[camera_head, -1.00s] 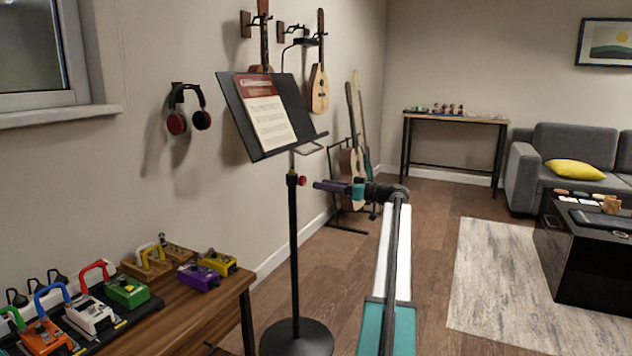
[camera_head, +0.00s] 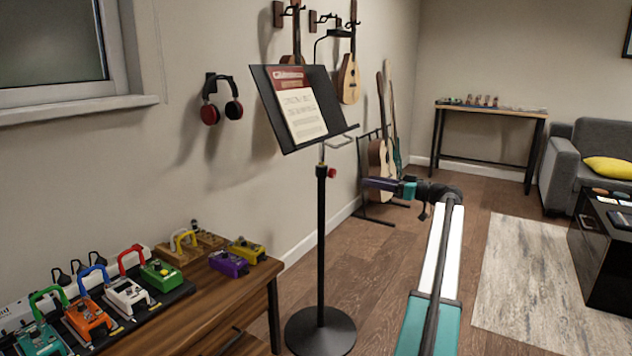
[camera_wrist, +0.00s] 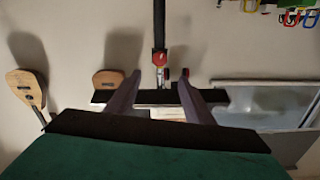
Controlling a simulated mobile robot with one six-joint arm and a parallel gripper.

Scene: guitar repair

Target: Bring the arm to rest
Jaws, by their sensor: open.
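My arm (camera_head: 437,250) reaches forward over the floor, right of the music stand in the head view. My gripper (camera_head: 380,184) is at its far end, with its purple fingers pointing left toward the wall. In the wrist view my gripper (camera_wrist: 160,82) shows two fingers spread apart with nothing held between them. Beyond them the black music stand (camera_wrist: 159,25) appears upside down, and I cannot tell how far off it is. Most of the gripper's teal body hides the lower wrist view.
The music stand (camera_head: 321,230) holds a sheet (camera_head: 300,113). A wooden bench (camera_head: 200,305) carries several effect pedals at left. Guitars (camera_head: 380,165) stand behind the gripper. A coffee table (camera_head: 602,245) and rug (camera_head: 525,275) lie right.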

